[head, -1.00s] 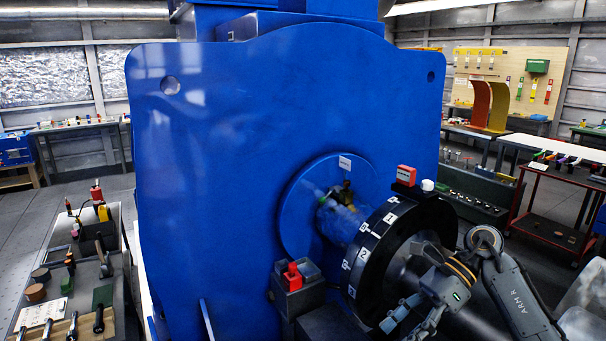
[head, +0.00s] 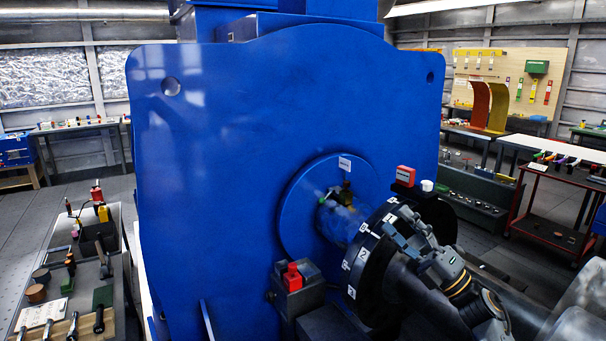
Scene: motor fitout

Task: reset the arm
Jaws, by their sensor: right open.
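My right gripper (head: 400,232) is open, at the upper edge of the black ring with numbered white labels (head: 358,268). Its fingers overlap the ring in the picture; I cannot tell whether they touch it. No object shows between the fingers. The ring stands in front of the large blue motor housing (head: 230,150), beside its round blue flange (head: 303,205). My left gripper is not in view.
A red block (head: 405,175) and a white cap (head: 427,185) sit just above the ring. A red part (head: 292,277) on a dark block stands left of it. A tool bench (head: 72,290) is at left. A red cart (head: 548,205) stands at right.

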